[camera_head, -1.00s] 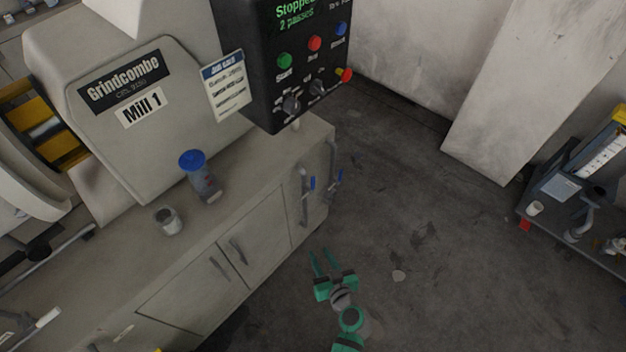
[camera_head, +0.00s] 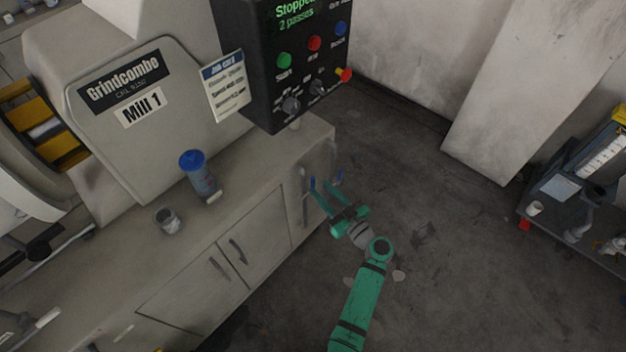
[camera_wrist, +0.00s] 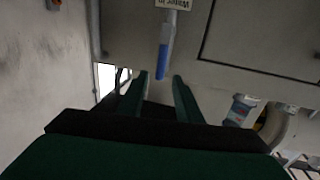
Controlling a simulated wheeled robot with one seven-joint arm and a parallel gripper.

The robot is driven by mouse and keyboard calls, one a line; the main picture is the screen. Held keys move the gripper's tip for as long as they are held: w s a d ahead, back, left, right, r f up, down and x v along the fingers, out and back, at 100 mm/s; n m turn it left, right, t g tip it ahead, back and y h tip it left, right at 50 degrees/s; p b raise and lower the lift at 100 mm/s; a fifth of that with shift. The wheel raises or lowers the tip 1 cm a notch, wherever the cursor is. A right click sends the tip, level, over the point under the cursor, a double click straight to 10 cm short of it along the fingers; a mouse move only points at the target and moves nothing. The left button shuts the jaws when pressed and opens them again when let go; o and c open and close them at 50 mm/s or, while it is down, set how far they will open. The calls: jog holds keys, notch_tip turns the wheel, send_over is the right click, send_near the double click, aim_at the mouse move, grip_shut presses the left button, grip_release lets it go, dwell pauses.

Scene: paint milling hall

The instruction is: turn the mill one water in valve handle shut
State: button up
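Two blue valve handles show on pipes at the end of the Mill 1 cabinet in the head view, a nearer one (camera_head: 312,183) and a farther one (camera_head: 340,174). My gripper (camera_head: 321,189) is beside them, fingers pointing at the cabinet end. In the wrist view one blue handle (camera_wrist: 163,62) runs along a grey pipe, under a label that appears upside down and is only partly readable. My gripper (camera_wrist: 160,77) is open there, with the handle's lower end seen between the two fingertips. I cannot tell whether they touch it.
The Mill 1 cabinet (camera_head: 265,225) is just left of my gripper, with a blue-lidded container (camera_head: 198,175) and a small cup (camera_head: 167,220) on top. The dark control panel (camera_head: 290,65) overhangs above. Floor to the right is clear up to a cart (camera_head: 560,190).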

aim_at(314, 182)
jog(key=x, duration=0.5)
jog(key=shift+w+a, duration=0.25)
jog(key=shift+w, duration=0.05)
grip_shut()
